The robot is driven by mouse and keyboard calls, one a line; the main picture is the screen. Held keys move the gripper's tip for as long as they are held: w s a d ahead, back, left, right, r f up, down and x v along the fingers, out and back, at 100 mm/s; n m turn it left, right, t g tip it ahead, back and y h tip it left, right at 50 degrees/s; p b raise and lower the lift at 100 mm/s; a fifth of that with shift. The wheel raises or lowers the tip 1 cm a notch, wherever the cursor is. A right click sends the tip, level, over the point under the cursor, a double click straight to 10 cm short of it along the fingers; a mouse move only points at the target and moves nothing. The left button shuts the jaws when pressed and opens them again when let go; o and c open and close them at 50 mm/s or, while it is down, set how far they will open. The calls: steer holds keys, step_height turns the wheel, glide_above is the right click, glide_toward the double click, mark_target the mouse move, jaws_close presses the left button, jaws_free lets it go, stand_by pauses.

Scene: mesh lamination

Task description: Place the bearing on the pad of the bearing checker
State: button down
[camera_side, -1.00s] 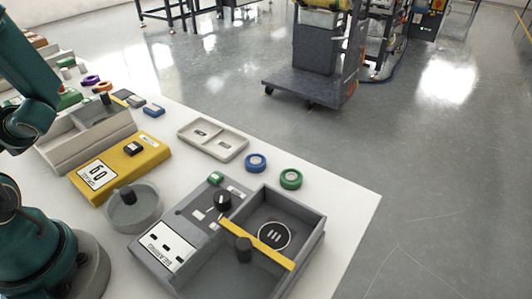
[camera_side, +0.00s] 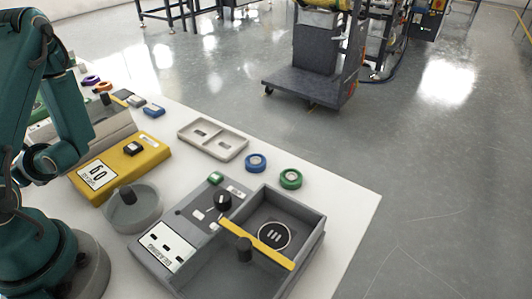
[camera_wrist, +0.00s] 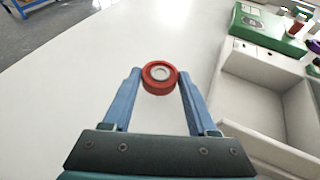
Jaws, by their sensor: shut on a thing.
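My gripper (camera_wrist: 160,80) is shut on a red bearing (camera_wrist: 160,76) with a pale metal centre, held between the two blue fingertips in the wrist view. In the side view I cannot make out the gripper or this bearing; my arm stands at the left edge. The bearing checker (camera_side: 168,262) is a grey box with a white label at the front. Its dark round pad (camera_side: 273,236) lies bare in the walled bay at the right. A yellow bar (camera_side: 257,244) with a black knob crosses the bay, partly in front of the pad.
A blue ring (camera_side: 256,163) and a green ring (camera_side: 290,179) lie behind the checker, near the table edge. A green box (camera_wrist: 266,26) shows in the wrist view.

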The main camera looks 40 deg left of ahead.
mark_target(29, 190)
steer(key=shift+f, duration=1.75)
steer(key=shift+c, duration=1)
jaws_free()
